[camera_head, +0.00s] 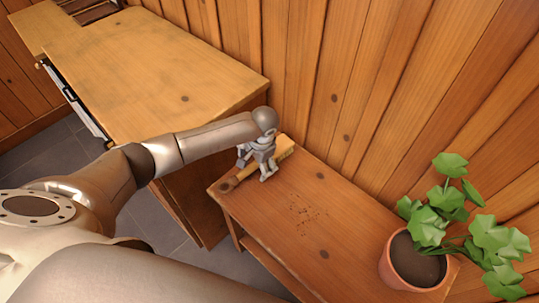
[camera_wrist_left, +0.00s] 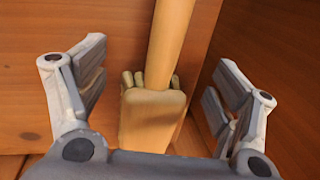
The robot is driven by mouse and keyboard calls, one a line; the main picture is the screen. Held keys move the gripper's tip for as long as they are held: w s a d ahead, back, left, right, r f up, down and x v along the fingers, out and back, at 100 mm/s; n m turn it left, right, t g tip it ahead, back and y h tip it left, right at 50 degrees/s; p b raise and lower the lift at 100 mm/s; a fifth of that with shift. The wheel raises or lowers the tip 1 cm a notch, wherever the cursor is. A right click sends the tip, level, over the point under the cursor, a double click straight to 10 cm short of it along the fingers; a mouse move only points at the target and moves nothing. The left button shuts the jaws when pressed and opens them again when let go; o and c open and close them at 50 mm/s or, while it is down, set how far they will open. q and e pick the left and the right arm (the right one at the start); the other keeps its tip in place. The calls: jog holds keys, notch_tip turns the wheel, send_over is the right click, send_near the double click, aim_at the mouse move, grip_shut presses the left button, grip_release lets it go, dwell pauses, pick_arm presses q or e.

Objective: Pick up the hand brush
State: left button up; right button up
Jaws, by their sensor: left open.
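The hand brush (camera_head: 285,147) lies on a low wooden bench (camera_head: 345,215) close to the plank wall, partly hidden by my left gripper in the head view. It is pale tan wood. In the left wrist view the hand brush (camera_wrist_left: 152,122) shows a block with a long handle running up the picture and rounded tufts beside the block. My left gripper (camera_head: 255,169) is just over the brush. In the wrist view its open fingers stand on either side of the brush, with a gap on both sides. My right gripper is not in view.
A potted plant (camera_head: 415,262) stands at the bench's right end. Dark crumbs (camera_head: 305,215) are scattered on the bench between brush and pot. A taller wooden counter (camera_head: 165,75) stands left of the bench. The plank wall (camera_head: 350,90) rises behind.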

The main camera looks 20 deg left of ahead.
pick_arm(q)
jog(key=shift+f, duration=0.4)
jog(key=shift+c, duration=0.4)
jog(key=c, duration=1.1)
jog(key=shift+r, duration=0.15)
jog(key=shift+c, duration=0.2)
